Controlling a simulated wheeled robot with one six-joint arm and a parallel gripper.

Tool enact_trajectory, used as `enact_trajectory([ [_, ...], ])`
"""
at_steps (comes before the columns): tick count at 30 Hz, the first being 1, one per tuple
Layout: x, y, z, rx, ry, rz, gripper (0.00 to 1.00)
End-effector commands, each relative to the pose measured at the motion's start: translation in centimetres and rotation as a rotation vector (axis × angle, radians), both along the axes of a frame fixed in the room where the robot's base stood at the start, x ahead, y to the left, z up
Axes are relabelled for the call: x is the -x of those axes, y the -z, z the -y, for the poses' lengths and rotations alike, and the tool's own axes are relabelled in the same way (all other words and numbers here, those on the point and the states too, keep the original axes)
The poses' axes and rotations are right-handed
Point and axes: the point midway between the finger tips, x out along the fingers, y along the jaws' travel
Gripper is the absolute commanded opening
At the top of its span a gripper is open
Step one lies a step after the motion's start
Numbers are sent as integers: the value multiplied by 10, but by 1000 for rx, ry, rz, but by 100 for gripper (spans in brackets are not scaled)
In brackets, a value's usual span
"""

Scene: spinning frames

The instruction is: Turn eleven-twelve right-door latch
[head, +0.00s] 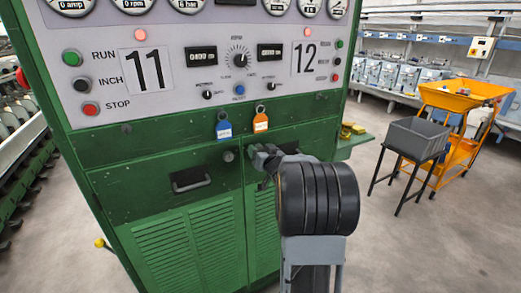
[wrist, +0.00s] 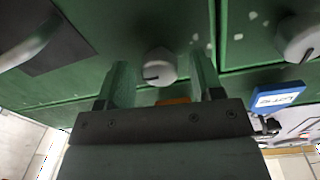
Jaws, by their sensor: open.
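The green cabinet (head: 110,185) carries a panel marked 11 and 12, with two doors below. In the wrist view the right-door latch (wrist: 160,66) is a pale round knob with a dark mark. It shows between the two fingers of my gripper (wrist: 161,75), with a visible gap on each side. The gripper is open; whether the tips reach around the knob in depth I cannot tell. In the head view my gripper (head: 264,158) is at the right door (head: 262,225), and my arm hides this latch. The left-door latch (head: 228,156) is visible, also in the wrist view (wrist: 300,38).
A blue tag (head: 223,126) and an orange tag (head: 260,121) hang above the doors. A left-door handle (head: 191,180) sticks out. A grey bin (head: 417,138) on a stand and an orange cart (head: 465,100) stand at right. The floor between is clear.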

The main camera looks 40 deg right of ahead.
Motion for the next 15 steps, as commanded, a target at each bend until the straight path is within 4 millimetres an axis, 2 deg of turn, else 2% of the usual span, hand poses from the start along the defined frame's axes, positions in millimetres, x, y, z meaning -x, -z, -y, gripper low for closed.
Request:
enact_trajectory([
  [11,-3,1,1,-1,1,-1,61],
  [15,-3,0,1,-1,1,0,47],
])
